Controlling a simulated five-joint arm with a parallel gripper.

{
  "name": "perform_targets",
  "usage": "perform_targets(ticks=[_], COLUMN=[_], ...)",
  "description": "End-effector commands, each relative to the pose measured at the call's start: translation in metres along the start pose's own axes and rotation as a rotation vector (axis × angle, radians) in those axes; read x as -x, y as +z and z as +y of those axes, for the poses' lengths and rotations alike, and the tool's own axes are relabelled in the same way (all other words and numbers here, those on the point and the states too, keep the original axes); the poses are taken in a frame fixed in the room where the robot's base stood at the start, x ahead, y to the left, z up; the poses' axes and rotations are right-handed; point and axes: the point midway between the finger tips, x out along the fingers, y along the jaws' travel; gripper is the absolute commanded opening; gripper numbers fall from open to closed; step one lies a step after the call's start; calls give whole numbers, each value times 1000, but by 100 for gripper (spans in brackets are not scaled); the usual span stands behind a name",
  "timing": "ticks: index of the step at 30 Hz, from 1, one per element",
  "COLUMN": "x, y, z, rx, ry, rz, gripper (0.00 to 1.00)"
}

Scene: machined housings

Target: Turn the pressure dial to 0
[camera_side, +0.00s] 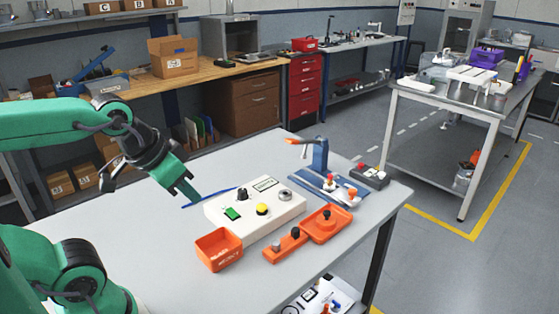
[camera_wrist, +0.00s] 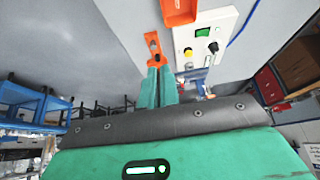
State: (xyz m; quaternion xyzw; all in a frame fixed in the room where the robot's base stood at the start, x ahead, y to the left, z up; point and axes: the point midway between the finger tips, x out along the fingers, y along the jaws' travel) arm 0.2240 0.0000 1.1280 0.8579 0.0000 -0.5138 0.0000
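The white control box (camera_side: 255,215) lies on the grey table. On its top are a black knob (camera_side: 242,194), a green switch (camera_side: 232,213), a yellow button (camera_side: 262,209) and a round metal dial (camera_side: 285,195). A small label (camera_side: 265,184) is too small to read, so I cannot tell which control is the pressure dial. My gripper (camera_side: 185,190) hangs above the table, left of the box and apart from it. Its green fingers (camera_wrist: 158,88) sit close together with nothing visible between them. The wrist view also shows the black knob (camera_wrist: 213,47) and yellow button (camera_wrist: 188,53).
An orange bin (camera_side: 218,249) stands at the box's front left. An orange fixture (camera_side: 313,230) with black knobs lies in front of the box. A blue tray (camera_side: 330,188) with tools, a blue clamp post (camera_side: 320,155) and a dark button box (camera_side: 371,177) stand behind right.

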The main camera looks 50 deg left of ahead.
Motion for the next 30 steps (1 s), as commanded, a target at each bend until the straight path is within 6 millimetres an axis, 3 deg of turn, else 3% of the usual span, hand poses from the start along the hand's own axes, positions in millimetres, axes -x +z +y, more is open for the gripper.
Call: perform_targets(ticks=[1, 6, 7, 17, 30], x=[0, 0, -1, -11, -52], y=[0, -5, -6, -43, -103], z=[0, -2, -2, -17, -54], rx=[1, 26, 35, 262, 676], ry=[0, -3, -5, -36, -116], rz=[0, -8, -12, -85, -200], gripper=[14, 47, 50, 50, 50])
